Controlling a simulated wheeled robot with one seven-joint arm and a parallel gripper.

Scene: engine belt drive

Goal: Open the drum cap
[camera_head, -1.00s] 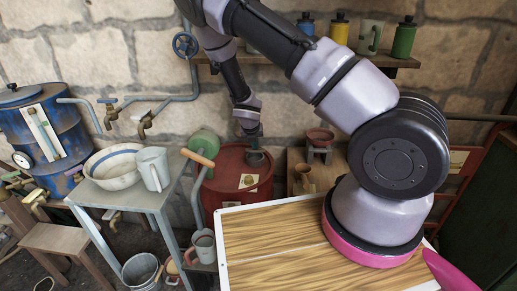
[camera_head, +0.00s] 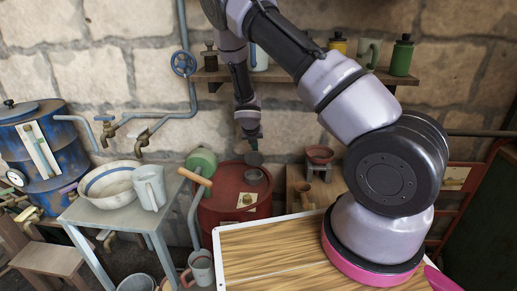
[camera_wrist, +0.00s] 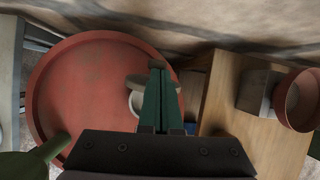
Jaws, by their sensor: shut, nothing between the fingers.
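The red drum (camera_head: 217,200) stands by the wall behind the wooden-topped table; its round top fills the left of the wrist view (camera_wrist: 80,85). A small grey round cap (camera_head: 254,159) stands tilted up at the back of the drum's round neck (camera_head: 252,177). In the wrist view the cap (camera_wrist: 134,81) and the pale rim of the neck (camera_wrist: 133,103) are partly hidden behind the fingers. My gripper (camera_head: 251,146) is just above the cap, its green fingers (camera_wrist: 160,70) shut together and empty. Whether they touch the cap I cannot tell.
A green rounded container (camera_head: 202,161) stands at the drum's left. A wooden stand (camera_head: 312,192) with a red bowl (camera_head: 319,154) is close at its right. The stone wall is right behind. A shelf (camera_head: 290,76) with bottles is above.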

